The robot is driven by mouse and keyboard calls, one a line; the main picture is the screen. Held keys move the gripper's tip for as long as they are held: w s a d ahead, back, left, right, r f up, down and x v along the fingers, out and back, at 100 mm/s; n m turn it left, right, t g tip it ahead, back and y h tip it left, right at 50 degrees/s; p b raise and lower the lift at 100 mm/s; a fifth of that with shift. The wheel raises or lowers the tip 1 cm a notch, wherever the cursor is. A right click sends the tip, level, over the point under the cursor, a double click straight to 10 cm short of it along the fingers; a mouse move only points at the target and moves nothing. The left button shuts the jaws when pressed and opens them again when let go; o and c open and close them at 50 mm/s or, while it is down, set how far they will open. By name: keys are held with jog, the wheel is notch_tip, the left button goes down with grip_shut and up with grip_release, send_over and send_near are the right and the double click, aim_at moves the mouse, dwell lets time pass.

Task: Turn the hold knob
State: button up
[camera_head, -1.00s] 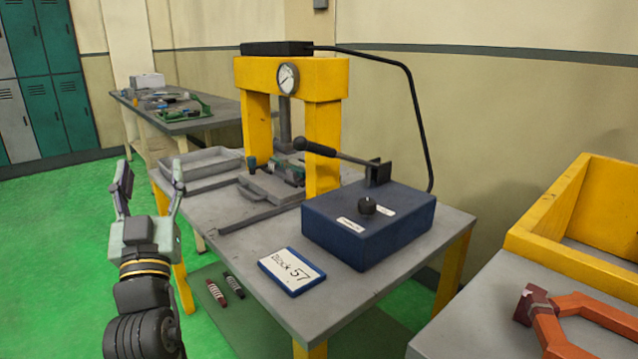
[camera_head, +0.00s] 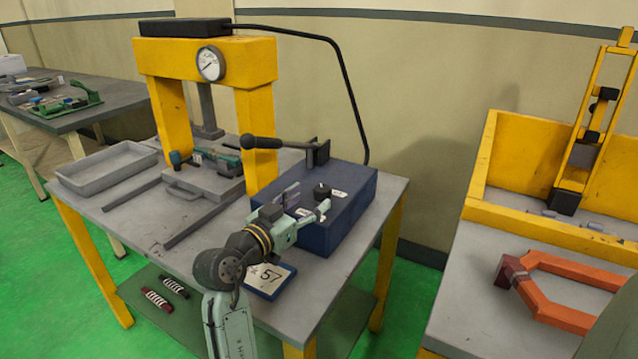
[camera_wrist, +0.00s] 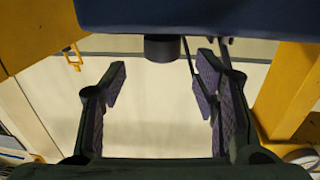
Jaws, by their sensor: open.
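The hold knob (camera_head: 322,190) is a small black round knob on top of the blue control box (camera_head: 345,215), between white labels. In the wrist view the knob (camera_wrist: 162,48) stands out from the blue box (camera_wrist: 200,15), just past the fingertips and roughly midway between them. My gripper (camera_head: 308,200) is over the box, open, with one finger on each side of the knob's line. In the wrist view my gripper (camera_wrist: 161,68) has its fingers wide apart with nothing between the pads. I cannot tell whether a finger touches the knob.
A black-handled lever (camera_head: 275,143) reaches left from behind the box. The yellow press (camera_head: 205,60) stands to the left, with a grey tray (camera_head: 107,170) beside it. The sign with 57 (camera_head: 270,278) lies below my wrist. An orange part (camera_head: 550,300) lies on the right table.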

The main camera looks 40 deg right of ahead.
aim_at(317, 193)
jog(key=p+x, duration=0.1)
jog(key=x, duration=0.5)
jog(key=shift+w+d+p, duration=0.15)
jog(key=shift+w+p, duration=0.05)
jog(key=shift+p, duration=0.2)
jog(key=c, duration=1.2)
